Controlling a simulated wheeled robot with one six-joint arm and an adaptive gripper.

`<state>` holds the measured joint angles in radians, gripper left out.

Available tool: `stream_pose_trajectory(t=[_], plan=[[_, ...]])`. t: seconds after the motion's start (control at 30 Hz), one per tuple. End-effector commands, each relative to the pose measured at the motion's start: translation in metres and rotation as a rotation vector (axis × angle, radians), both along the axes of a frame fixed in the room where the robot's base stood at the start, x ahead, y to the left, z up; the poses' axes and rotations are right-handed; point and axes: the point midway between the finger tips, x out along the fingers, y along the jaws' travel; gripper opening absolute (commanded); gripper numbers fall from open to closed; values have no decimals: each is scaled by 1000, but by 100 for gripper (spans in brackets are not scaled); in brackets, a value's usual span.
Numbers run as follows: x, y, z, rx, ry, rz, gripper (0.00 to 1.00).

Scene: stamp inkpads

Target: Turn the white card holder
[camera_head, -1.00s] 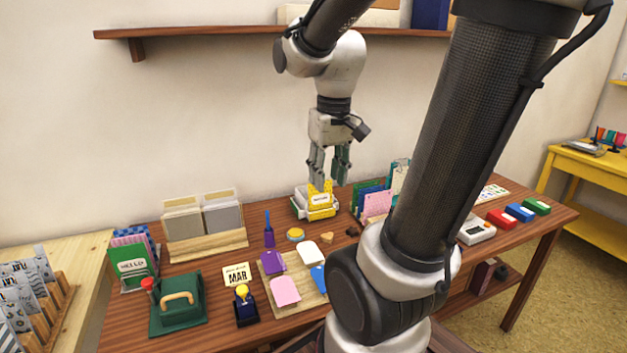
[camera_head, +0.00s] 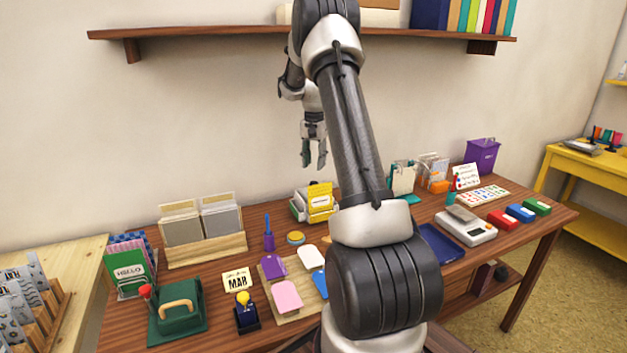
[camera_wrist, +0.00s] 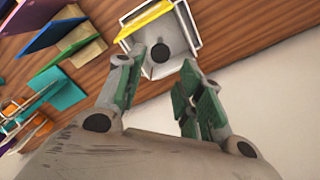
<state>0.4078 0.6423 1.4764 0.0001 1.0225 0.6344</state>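The white card holder (camera_head: 299,214) stands at the back middle of the table, near the wall. Yellow cards (camera_head: 320,190) and a pale label show at its front. In the wrist view the white holder (camera_wrist: 187,40) is seen from close by, with a yellow card (camera_wrist: 146,18) along one side and a dark round spot inside. My gripper (camera_head: 314,163) hangs fingers-down above and behind the holder, apart from it.
A wooden card rack (camera_head: 207,248) stands left of the holder, and a purple-handled stamp (camera_head: 269,240) and round inkpad (camera_head: 295,238) are in front. A shelf (camera_head: 230,31) runs above. My arm hides part of the table right of the holder.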

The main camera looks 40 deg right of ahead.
Motion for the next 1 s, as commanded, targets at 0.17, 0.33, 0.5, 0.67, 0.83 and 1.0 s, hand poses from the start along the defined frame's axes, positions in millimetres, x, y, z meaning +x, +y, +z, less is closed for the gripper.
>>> stream_pose_trajectory(t=[0.17,0.33,0.5,0.67,0.83,1.0], plan=[[-1,1,-27,2,5,-1,37],[-1,1,-55,2,3,1,37],[-1,1,-71,1,2,1,37],[0,1,-74,0,0,2,37],[-1,1,-73,0,0,2,31],[-1,1,-73,0,0,2,0]])
